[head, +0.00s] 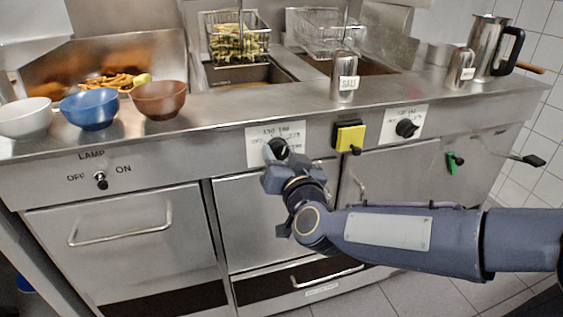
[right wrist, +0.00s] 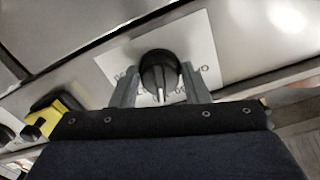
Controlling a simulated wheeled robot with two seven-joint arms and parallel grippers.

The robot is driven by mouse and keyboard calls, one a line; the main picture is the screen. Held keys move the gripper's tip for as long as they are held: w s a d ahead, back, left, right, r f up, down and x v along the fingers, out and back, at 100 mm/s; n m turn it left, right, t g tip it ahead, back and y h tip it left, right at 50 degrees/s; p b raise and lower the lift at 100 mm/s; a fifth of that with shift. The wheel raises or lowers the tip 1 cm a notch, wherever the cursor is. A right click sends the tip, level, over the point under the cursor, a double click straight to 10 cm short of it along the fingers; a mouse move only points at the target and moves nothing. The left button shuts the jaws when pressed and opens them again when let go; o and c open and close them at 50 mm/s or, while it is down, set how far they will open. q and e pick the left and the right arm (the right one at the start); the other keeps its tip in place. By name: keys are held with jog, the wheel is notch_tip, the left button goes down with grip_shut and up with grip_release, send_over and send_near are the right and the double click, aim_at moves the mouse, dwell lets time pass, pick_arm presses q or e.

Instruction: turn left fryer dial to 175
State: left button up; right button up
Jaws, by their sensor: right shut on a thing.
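The left fryer dial (head: 279,146) is a black knob on a white label plate (head: 292,131) on the steel front panel, below the left fryer. My right gripper (head: 273,151) is at this dial, and its arm comes in from the right. In the right wrist view the dial (right wrist: 158,72) sits between the two grey fingers of my right gripper (right wrist: 159,82), which are shut on its sides. A white pointer line shows on the knob. My left gripper is not in view.
A yellow switch box (head: 349,137) and the right fryer dial (head: 406,128) are to the right on the panel. The lamp switch (head: 100,180) is at the left. Bowls, including a blue bowl (head: 90,109), and a salt shaker (head: 344,78) stand on the counter above.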

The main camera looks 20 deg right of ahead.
jog(key=m+b, duration=0.2)
jog(key=m, duration=0.2)
jog(key=shift+f+m, duration=0.1)
jog(key=shift+m, duration=0.2)
jog(key=shift+m+b, duration=0.8)
jog(key=shift+m, duration=0.9)
jog(key=o, duration=1)
jog(key=shift+c, duration=0.2)
jog(key=shift+s, duration=0.1)
